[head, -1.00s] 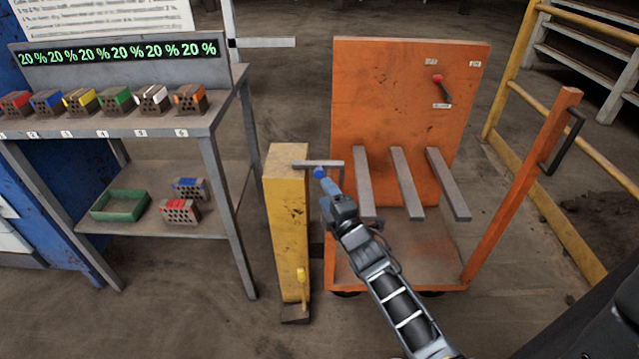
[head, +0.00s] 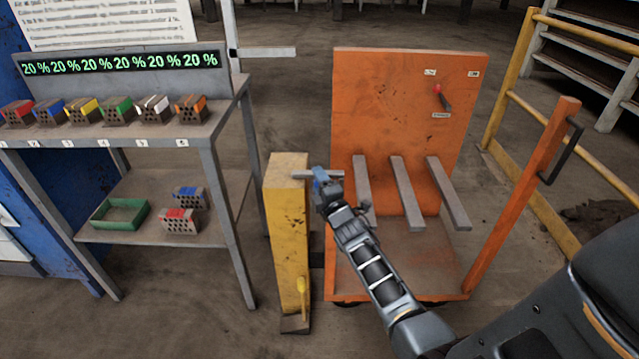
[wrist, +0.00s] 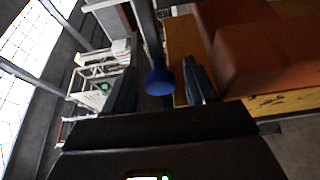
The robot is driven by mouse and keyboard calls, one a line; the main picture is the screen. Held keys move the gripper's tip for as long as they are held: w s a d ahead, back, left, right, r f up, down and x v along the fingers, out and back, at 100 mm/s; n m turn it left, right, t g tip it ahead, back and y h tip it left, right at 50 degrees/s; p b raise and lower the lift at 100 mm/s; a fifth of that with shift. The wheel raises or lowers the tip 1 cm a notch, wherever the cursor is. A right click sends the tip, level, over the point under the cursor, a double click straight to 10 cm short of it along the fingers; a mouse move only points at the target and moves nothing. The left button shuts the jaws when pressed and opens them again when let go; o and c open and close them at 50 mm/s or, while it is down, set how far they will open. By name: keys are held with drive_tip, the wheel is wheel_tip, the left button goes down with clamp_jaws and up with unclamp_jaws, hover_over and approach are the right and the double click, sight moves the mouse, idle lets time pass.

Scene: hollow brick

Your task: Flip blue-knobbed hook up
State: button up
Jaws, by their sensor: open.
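The hook is a flat grey bar (head: 305,174) reaching right from the top of the yellow post (head: 288,225) toward the orange cart; it lies level. Its blue knob (wrist: 159,80) shows in the wrist view, at the end of the grey bar (wrist: 147,28). My gripper (head: 320,180) is open at the bar's right end, and in the head view it hides most or all of the knob. In the wrist view my gripper's (wrist: 161,62) two dark blue fingers stand on either side of the knob, with gaps visible on both sides.
The orange cart (head: 395,110) with several grey prongs (head: 405,190) stands just right of the post. A yellow-handled lever (head: 301,290) is at the post's foot. A grey shelf table (head: 215,125) with coloured bricks stands left. A yellow railing (head: 500,75) is at right.

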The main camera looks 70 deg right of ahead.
drive_tip(key=shift+c, duration=0.3)
clamp_jaws()
idle(0.3)
